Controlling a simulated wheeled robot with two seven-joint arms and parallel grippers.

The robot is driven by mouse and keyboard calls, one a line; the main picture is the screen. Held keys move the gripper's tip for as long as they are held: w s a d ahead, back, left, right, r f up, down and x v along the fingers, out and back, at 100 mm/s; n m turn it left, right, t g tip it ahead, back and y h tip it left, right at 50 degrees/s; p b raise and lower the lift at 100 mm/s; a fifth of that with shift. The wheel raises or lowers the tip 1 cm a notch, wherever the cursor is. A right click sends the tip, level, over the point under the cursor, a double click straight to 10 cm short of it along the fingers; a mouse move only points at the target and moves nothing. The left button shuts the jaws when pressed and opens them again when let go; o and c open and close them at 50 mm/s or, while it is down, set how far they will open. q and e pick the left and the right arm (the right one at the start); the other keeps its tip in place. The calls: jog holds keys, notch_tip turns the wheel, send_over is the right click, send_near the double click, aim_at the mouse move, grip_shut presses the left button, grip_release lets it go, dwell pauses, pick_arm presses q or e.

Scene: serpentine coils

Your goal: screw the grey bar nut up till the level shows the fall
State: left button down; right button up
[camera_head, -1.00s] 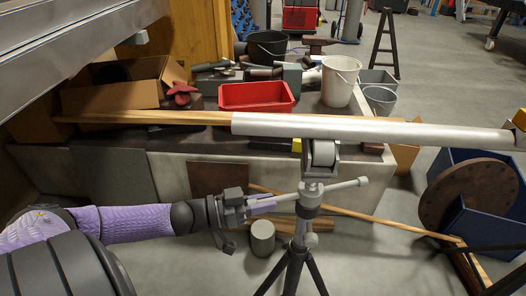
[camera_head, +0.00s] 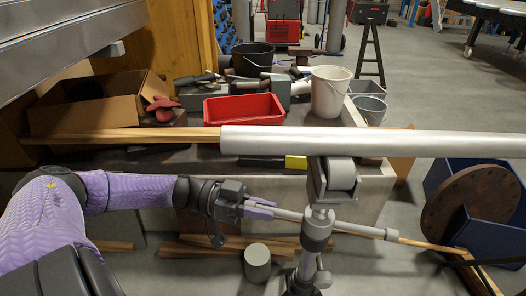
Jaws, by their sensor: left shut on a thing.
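The grey bar nut (camera_head: 316,229) is a round grey collar with a bar (camera_head: 362,230) through it, on a stand's upright post. The bar slopes slightly down to the right. My left gripper (camera_head: 266,209) is shut on the bar's left end. Above the nut, a fork-shaped head with a roller (camera_head: 340,175) sits under a long pale pipe (camera_head: 370,142). The pipe spans the view and looks nearly level. I cannot make out a spirit level for certain; a small yellow piece (camera_head: 295,162) shows just under the pipe. My right gripper is not in view.
A wooden pole (camera_head: 120,136) extends from the pipe's left end. Behind are a red tray (camera_head: 244,108), a white bucket (camera_head: 330,92) and a cardboard box (camera_head: 95,108). A grey cylinder (camera_head: 257,263) stands on the floor by the stand. A rusty disc (camera_head: 470,205) leans at right.

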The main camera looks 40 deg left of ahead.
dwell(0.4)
pick_arm(q)
jog(key=c, duration=0.6)
grip_release()
jog(key=shift+w+d, duration=0.1)
jog(key=shift+w, duration=0.05)
jog(key=v, duration=1)
jog(key=shift+p, duration=0.4)
